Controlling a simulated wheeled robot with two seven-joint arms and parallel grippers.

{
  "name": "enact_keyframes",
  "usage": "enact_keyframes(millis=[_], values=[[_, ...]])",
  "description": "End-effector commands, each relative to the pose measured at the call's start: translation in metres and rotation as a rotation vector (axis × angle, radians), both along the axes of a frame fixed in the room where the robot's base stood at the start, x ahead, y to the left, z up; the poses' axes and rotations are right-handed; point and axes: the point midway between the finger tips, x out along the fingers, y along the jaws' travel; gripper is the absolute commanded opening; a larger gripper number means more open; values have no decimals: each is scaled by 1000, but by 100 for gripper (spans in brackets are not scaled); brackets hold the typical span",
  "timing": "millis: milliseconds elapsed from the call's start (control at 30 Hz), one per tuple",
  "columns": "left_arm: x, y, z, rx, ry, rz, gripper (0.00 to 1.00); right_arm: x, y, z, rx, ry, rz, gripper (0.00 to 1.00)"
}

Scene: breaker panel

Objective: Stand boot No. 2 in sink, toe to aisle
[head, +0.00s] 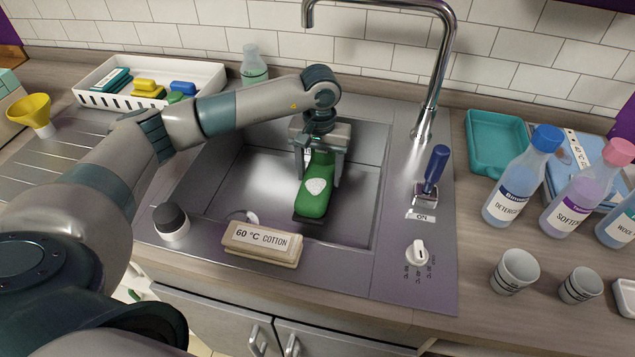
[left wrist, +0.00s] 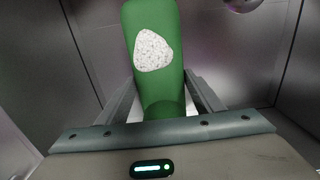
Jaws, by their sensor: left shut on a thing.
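A green boot (head: 314,193) with a pale speckled patch on its toe is in the steel sink (head: 255,180). Its toe points to the front of the counter. A bit of white label shows by its shaft, too small to read. My left gripper (head: 319,172) reaches down into the sink and is shut on the boot, one finger on each side. The boot also shows between the fingers in the left wrist view (left wrist: 158,70). I cannot tell whether its sole touches the sink floor. My right gripper is not in view.
The tall tap (head: 432,90) rises behind the sink's right side. A block marked 60 °C COTTON (head: 262,243) and a dark-topped knob (head: 171,221) are at the front rim. A blue-handled lever (head: 434,170) and a white dial (head: 416,252) are at right. Bottles stand farther right.

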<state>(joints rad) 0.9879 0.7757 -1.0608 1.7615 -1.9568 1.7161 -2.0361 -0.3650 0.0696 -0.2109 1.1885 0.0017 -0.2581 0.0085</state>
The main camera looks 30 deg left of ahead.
Motion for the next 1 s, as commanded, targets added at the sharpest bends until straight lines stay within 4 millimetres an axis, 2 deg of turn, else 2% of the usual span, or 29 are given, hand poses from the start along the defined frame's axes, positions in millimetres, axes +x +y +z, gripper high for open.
enact_keyframes(millis=[433, 800, 1000], values=[[1, 0, -7, 0, -3, 0, 14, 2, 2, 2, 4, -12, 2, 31], [0, 0, -40, 1, -2, 1, 14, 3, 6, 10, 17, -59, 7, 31], [1, 0, -43, 0, -4, 0, 14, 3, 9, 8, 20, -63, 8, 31]])
